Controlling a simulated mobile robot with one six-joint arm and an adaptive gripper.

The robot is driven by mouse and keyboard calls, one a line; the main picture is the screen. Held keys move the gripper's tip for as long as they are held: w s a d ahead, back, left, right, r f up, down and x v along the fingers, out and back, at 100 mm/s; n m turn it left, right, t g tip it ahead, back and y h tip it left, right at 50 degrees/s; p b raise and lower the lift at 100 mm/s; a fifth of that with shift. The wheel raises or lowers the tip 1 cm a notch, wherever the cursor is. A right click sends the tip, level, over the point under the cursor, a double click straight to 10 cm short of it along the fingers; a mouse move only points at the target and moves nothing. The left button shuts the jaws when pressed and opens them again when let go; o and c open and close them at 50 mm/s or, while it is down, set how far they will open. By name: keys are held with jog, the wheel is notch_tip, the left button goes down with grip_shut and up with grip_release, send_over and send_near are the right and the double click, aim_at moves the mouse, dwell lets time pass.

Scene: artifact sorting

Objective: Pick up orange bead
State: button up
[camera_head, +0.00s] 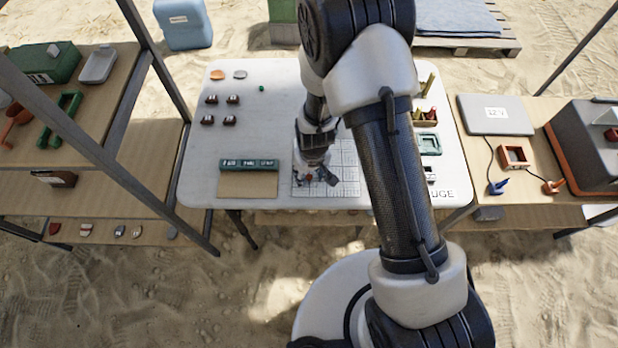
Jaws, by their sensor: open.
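My gripper (318,179) is open and points down over the white gridded sheet (348,160) on the white table. A small orange spot (307,178) shows at the fingers. It may be the orange bead, but it is too small and too covered to be sure, and I cannot tell whether it lies between the fingers or beside them. My arm hides part of the sheet and table. A flat orange piece (217,75) lies at the table's back left, next to a grey one (240,75).
A dark green labelled block (249,165) stands by a brown board (246,185), left of the sheet. A green bead (261,88) and several small dark red pieces (232,99) lie behind. A green frame (429,144) is at right. Shelves flank the table.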

jog(key=shift+r, duration=0.1)
jog(key=c, duration=0.8)
jog(key=shift+c, duration=0.3)
jog(key=shift+r, duration=0.1)
